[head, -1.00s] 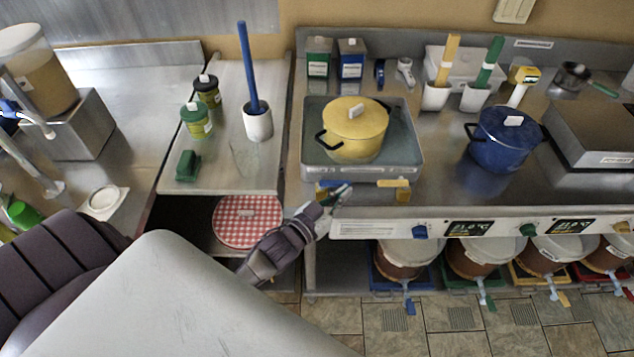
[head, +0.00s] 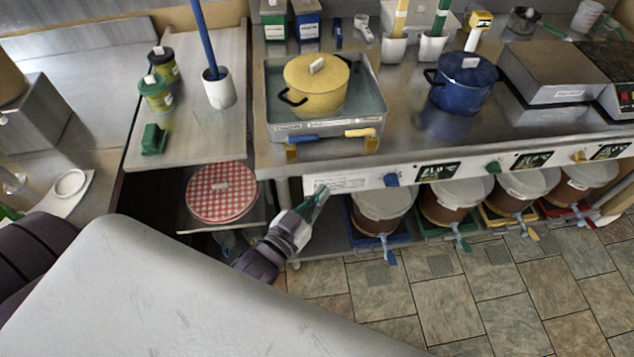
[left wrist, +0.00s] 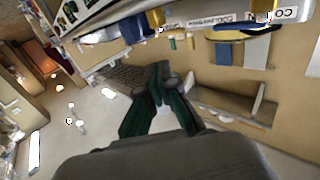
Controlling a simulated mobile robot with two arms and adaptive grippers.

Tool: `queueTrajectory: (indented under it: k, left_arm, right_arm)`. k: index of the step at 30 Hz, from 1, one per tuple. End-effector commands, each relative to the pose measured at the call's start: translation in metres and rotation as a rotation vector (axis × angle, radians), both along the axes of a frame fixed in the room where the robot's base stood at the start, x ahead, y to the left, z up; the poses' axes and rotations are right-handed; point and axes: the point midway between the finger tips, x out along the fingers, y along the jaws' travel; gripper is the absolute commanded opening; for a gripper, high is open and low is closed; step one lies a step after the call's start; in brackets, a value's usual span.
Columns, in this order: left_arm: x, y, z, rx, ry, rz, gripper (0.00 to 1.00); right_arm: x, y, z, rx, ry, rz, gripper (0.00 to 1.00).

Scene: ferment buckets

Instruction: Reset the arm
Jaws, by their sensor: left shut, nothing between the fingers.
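My left gripper (head: 318,196) is in front of the counter's front panel in the head view, below the yellow pot's tray. Its green fingers are together and hold nothing. In the left wrist view the closed fingers (left wrist: 158,84) point away over a pale floor, with a shelf and a wall beyond. My right gripper is in neither current view.
A yellow pot (head: 316,88) sits in a water-filled tray (head: 330,130) on the counter. A blue pot (head: 462,84) stands to its right. White-lidded buckets (head: 382,206) stand below the counter edge. A red checked round lid (head: 221,191) lies on the lower shelf. Tiled floor is open in front.

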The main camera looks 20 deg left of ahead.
Motion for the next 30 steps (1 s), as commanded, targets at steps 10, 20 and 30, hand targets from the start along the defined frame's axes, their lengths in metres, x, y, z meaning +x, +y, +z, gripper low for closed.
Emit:
queueTrajectory:
  k: [10, 20, 30]
  left_arm:
    - [-0.004, -0.002, 0.0, 0.001, 0.0, 0.0, 0.0]
    - [-0.004, -0.002, -0.002, 0.002, 0.004, 0.0, 0.0]
    - [-0.035, 0.008, -0.168, 0.08, 0.373, 0.021, 0.0]
  right_arm:
    - [-0.019, 0.0, -0.002, -0.001, 0.026, 0.0, 0.75]
    - [-0.016, -0.007, -0.002, -0.009, 0.023, 0.002, 0.75]
    - [-0.012, -0.007, -0.006, -0.009, 0.018, 0.002, 0.75]
